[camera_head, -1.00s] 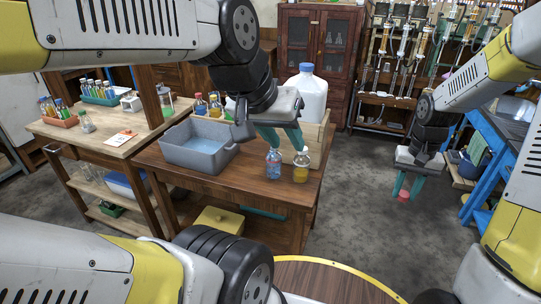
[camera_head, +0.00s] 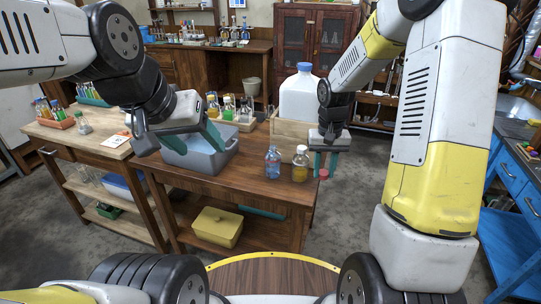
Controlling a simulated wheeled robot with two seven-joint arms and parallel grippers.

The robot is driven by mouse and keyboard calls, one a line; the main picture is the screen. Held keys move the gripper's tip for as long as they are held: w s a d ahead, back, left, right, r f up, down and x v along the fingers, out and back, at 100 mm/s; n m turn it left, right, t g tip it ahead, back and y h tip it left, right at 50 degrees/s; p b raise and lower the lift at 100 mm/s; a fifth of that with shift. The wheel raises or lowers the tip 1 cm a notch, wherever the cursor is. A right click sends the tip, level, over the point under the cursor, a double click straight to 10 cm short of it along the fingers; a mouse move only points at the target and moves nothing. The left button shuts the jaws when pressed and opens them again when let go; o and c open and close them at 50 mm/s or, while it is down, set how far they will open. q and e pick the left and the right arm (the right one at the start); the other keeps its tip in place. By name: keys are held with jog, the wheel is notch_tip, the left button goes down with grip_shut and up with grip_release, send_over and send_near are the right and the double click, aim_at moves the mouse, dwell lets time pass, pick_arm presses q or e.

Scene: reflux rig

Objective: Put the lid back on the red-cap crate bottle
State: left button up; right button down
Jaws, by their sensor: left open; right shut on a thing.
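My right gripper (camera_head: 325,168) is shut on a small red cap (camera_head: 324,174), which shows at its fingertips. It hangs just right of the table's right side. A bottle with amber liquid (camera_head: 300,166) stands upright near the table's right edge, a little left of the cap and apart from it. Its top looks pale, with no red cap on it. A clear bottle with bluish contents and a reddish label (camera_head: 273,163) stands upright just left of it. My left gripper (camera_head: 184,146) is open in front of the grey basin, well left of both bottles.
The grey basin (camera_head: 205,160) sits on the wooden table (camera_head: 240,185). A large white jug with a blue cap (camera_head: 300,97) stands in a wooden crate (camera_head: 290,133) behind the bottles. A small crate with several bottles (camera_head: 243,123) stands behind the basin. The table's front right is clear.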

pick_arm(q)
jog(key=shift+o, duration=1.2)
jog(key=w+f+n, duration=0.2)
jog(key=w+f, duration=0.2)
jog(key=w, duration=0.2)
jog(key=shift+d+y, duration=0.3)
jog(key=shift+d, duration=0.15)
jog(key=n+t+h, duration=0.5)
jog(key=n, duration=2.2)
send_near(276, 160)
jog(key=w+f, duration=0.1)
jog(key=f, duration=0.1)
jog(key=w+f, duration=0.1)
jog(key=f, duration=0.1)
jog(key=shift+w+d, duration=0.1)
jog(key=shift+w, duration=0.1)
jog(key=shift+w+a+r+n+t, duration=0.3)
jog(key=shift+w+a+n, duration=0.2)
jog(key=shift+n, duration=0.3)
pick_arm(e)
jog(key=w+a+r+m, duration=0.4)
jog(key=w+a+m, duration=0.3)
jog(key=w+m, duration=0.1)
jog(key=w+a+r+m, duration=0.4)
jog(key=w+a+m, duration=0.4)
jog(key=m, duration=0.3)
pick_arm(q)
jog(key=shift+d, duration=0.1)
pick_arm(e)
jog(key=shift+r, duration=0.1)
